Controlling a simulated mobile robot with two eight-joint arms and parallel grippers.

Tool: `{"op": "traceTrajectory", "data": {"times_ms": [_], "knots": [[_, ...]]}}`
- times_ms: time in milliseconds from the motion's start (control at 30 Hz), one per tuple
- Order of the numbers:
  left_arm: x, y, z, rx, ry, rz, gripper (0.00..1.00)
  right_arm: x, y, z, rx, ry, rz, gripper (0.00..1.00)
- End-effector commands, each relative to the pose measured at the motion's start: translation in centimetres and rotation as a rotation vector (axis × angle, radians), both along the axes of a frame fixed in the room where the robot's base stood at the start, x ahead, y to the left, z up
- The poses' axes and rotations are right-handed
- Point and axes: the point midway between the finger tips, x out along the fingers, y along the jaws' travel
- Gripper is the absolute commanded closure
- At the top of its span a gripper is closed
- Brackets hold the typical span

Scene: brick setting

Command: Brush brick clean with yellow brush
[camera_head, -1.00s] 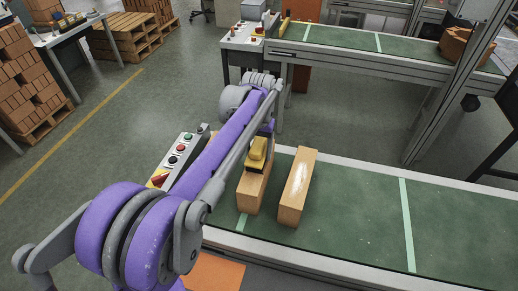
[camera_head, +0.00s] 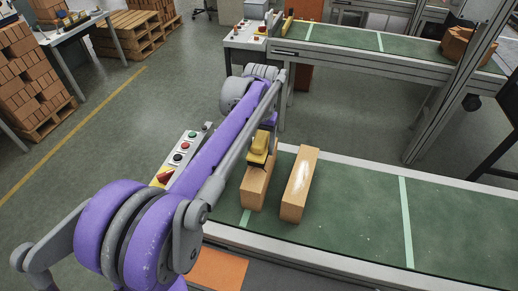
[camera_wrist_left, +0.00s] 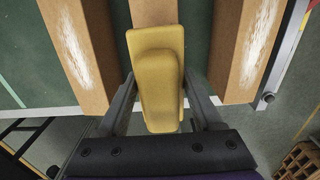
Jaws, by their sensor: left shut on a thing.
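The yellow brush (camera_head: 259,147) is held in my left gripper (camera_wrist_left: 160,108), whose two fingers close on its sides. The brush is over the far part of a tan brick (camera_head: 256,185) on the green conveyor. In the left wrist view, the brush (camera_wrist_left: 157,75) covers much of this middle brick (camera_wrist_left: 153,12), and the bare strip shows no white dust. Whether bristles touch it is hidden. A second brick (camera_head: 299,184) to its right has white dust on top. The wrist view shows dusty bricks at left (camera_wrist_left: 78,45) and right (camera_wrist_left: 255,45). My right gripper is not in view.
The green conveyor belt (camera_head: 350,222) is clear to the right of the bricks. A control box with buttons (camera_head: 181,152) stands by its left end. Another conveyor (camera_head: 350,38) runs behind. Brick stacks (camera_head: 30,80) and pallets (camera_head: 130,40) stand at the far left.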

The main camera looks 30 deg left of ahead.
Motion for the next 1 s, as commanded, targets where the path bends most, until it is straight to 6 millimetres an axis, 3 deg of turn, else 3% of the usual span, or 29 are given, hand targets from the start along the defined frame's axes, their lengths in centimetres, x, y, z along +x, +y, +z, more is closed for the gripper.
{"op": "traceTrajectory", "data": {"times_ms": [500, 1000], "knots": [[0.8, -0.3, 4.7, 0.000, -0.001, -0.003, 1.00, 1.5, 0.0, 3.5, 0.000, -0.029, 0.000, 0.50], [0.8, -0.3, 4.7, 0.000, 0.001, -0.003, 1.00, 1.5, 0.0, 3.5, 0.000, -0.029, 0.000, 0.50]]}}
